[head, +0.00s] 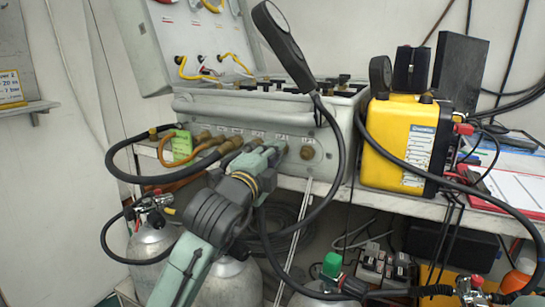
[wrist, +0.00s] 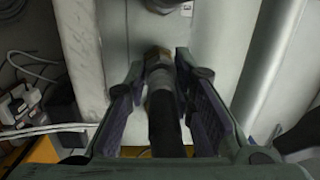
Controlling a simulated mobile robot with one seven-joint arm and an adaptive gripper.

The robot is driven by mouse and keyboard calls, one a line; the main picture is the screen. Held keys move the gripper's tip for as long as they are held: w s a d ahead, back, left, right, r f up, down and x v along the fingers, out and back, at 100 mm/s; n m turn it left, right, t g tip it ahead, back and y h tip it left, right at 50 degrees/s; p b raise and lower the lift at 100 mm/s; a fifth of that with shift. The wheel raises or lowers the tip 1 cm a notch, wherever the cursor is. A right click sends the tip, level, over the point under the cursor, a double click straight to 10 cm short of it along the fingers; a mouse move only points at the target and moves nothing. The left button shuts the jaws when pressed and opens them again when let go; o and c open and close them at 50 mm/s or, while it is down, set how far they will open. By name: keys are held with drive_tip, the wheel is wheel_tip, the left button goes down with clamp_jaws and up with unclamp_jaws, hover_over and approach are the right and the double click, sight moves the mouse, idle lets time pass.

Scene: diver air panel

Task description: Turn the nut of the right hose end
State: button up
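In the wrist view a black hose (wrist: 168,130) runs between the two fingers of my gripper (wrist: 161,73) to a hose end with a brass nut (wrist: 157,56) at the grey panel. My gripper is open, with a finger on either side of the hose end and small gaps visible. In the head view my gripper (head: 267,158) is at the front of the grey air panel (head: 240,108), at the right part of its row of fittings. My gripper and wrist hide most of this hose end there. Other hose ends with brass nuts (head: 205,138) show to the left.
A bare brass fitting (head: 307,152) is just right of my gripper. A black hose (head: 343,165) from the upright gauge hangs close by on the right. A yellow box (head: 402,140) stands on the bench. Gas cylinders (head: 232,283) stand below.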

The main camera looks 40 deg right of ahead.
drive_tip(key=o, duration=0.5)
drive_tip(key=shift+a, duration=0.1)
drive_tip(key=v, duration=1.2)
